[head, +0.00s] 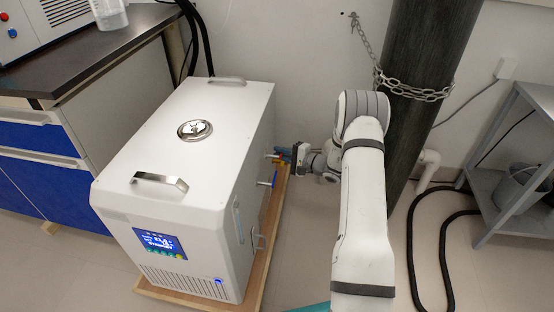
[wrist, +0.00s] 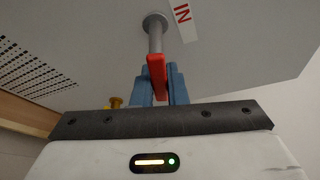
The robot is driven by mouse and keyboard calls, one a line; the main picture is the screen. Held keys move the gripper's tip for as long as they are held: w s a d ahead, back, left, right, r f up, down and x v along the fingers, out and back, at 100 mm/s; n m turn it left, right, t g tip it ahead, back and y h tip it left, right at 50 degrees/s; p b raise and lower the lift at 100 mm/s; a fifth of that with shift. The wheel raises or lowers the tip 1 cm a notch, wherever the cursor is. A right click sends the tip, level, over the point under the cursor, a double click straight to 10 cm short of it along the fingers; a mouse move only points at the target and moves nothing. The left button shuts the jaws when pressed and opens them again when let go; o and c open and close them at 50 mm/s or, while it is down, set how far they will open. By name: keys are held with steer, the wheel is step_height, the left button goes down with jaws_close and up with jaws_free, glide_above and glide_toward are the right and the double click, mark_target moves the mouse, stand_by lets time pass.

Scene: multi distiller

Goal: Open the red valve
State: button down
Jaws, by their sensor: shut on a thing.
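The red valve (wrist: 157,75) is a red lever handle on a metal pipe stub coming out of the white machine's side, near a label reading "IN". In the wrist view the red handle sits between the two blue fingers of my gripper (wrist: 159,84), which is shut on it. In the head view my gripper (head: 284,153) reaches the right side of the white machine (head: 200,126), by the valves at its far part. The red handle is hard to make out there.
A blue-handled valve (head: 268,183) sits nearer on the same side. A brass fitting (wrist: 115,103) shows beside my gripper in the wrist view. A chained dark cylinder (head: 425,60) stands behind my arm, and a grey metal shelf (head: 490,180) is at the right.

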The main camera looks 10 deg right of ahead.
steer(key=shift+w+d+r+n+t+y, duration=0.15)
steer(key=shift+d+r+n+t, duration=0.15)
steer(key=shift+n, duration=0.45)
steer(key=shift+w+d+r+n+t+y, duration=0.1)
steer(key=shift+r+n+t+y, duration=0.1)
steer(key=shift+n+t, duration=0.4)
steer(key=shift+n, duration=0.25)
steer(key=c, duration=1.4)
jaws_free()
steer(key=shift+s+a+g, duration=0.1)
steer(key=shift+a+g, duration=0.1)
steer(key=shift+g, duration=0.1)
steer(key=shift+c, duration=0.2)
steer(key=p+v, duration=0.3)
steer(key=v, duration=0.4)
steer(key=shift+s+d, duration=0.3)
